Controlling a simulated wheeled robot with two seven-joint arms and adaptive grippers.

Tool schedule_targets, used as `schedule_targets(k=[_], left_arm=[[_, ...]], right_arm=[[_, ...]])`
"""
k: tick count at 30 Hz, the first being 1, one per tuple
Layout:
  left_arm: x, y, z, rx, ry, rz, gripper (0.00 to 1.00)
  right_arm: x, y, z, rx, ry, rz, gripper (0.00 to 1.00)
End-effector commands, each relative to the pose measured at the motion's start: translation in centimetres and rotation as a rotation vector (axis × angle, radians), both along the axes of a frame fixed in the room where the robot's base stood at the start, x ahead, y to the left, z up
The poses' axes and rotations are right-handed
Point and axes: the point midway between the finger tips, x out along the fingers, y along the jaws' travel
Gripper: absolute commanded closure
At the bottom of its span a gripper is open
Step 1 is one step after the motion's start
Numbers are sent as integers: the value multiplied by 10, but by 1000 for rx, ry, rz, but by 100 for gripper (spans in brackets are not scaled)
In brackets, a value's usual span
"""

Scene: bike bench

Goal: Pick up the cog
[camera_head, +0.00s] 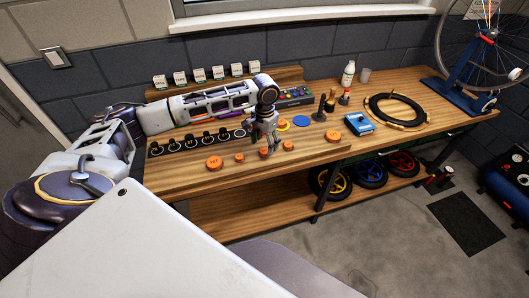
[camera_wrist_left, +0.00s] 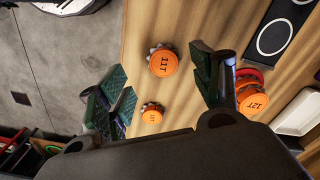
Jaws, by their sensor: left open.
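Several orange-capped cogs lie on the wooden bench: a large one (camera_head: 214,163) at the left, a smaller one (camera_head: 239,157), another (camera_head: 264,152) by my left gripper, and one (camera_head: 288,146) to the right. My left gripper (camera_head: 264,146) points down, open and empty. In the left wrist view, a cog marked 11T (camera_wrist_left: 163,62) lies between and beyond the spread fingers (camera_wrist_left: 161,80). A smaller-looking cog (camera_wrist_left: 152,115) lies below it, and one marked 12T (camera_wrist_left: 253,100) is beside the right finger. My right gripper is not in view.
A row of black ring-marked holders (camera_head: 205,140) lies behind the cogs. A blue box (camera_head: 359,124), a coiled tyre (camera_head: 396,111), a white bottle (camera_head: 348,74) and a wheel stand (camera_head: 465,75) are to the right. The front edge of the bench is close to the cogs.

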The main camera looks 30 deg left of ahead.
Motion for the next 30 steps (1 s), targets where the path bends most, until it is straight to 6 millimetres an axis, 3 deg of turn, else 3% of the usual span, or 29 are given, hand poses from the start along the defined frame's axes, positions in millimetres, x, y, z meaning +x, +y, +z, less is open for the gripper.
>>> schedule_targets(k=[12,27,30], left_arm=[[3,4,-40,1,1,-1,35],[3,4,-42,1,1,-1,35],[3,4,-42,1,1,-1,47]], right_arm=[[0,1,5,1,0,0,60],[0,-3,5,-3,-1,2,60],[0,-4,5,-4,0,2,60]])
